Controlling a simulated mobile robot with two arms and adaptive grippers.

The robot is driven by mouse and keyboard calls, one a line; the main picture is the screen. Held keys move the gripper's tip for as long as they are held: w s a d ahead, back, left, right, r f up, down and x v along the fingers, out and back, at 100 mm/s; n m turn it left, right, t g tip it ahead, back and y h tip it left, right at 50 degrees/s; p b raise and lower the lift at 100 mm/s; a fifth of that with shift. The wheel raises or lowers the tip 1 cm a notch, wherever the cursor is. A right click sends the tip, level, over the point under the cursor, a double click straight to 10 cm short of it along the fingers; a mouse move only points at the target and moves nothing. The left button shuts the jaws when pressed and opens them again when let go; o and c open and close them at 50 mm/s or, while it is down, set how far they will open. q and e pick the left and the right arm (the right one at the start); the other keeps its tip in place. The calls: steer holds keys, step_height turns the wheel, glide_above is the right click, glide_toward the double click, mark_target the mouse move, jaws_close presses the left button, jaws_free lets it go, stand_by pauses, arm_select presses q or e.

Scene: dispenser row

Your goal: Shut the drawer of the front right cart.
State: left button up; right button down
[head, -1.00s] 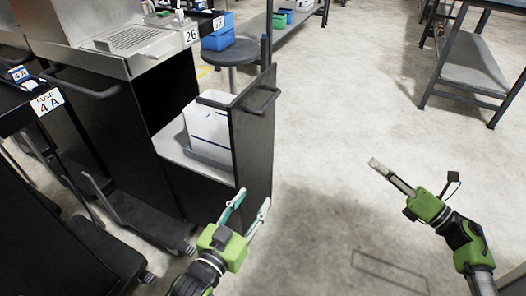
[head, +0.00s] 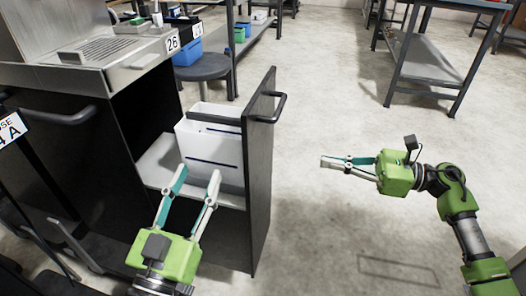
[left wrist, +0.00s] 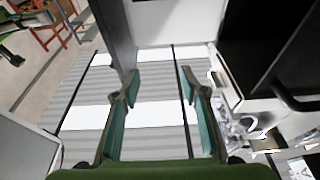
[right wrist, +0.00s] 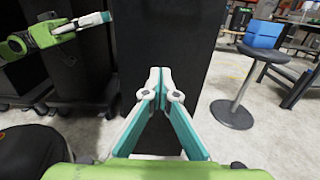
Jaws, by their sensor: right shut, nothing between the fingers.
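The cart labelled 26 (head: 115,72) has its drawer pulled out to the right. The drawer has a tall black front panel (head: 257,180) with a bar handle (head: 268,108) and holds white bins (head: 214,148). My left gripper (head: 198,173) is open, its fingers in front of the bins in the head view. In the left wrist view its fingers (left wrist: 160,78) are spread with nothing between them. My right gripper (head: 328,163) is shut and empty, right of the front panel and apart from it. The right wrist view shows its closed tips (right wrist: 160,80) before the dark panel (right wrist: 165,35).
Another cart (head: 12,128) stands at the left. A round stool (head: 203,68) stands behind the drawer. A grey table (head: 430,72) is at the back right. The floor right of the drawer is clear apart from my right arm.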

mark_target(262, 149)
steer(key=b+x, duration=0.1)
steer(key=x, duration=1.1)
steer(key=shift+a, duration=0.2)
arm_select(q)
step_height(262, 149, up, 6)
steer(key=s+t+h, duration=0.1)
steer(key=s+t, duration=0.1)
steer(key=t, duration=0.1)
steer(key=shift+s+d, duration=0.2)
steer(key=shift+s, duration=0.2)
arm_select(e)
steer(key=shift+w+a, duration=0.2)
steer(key=shift+a, duration=0.35)
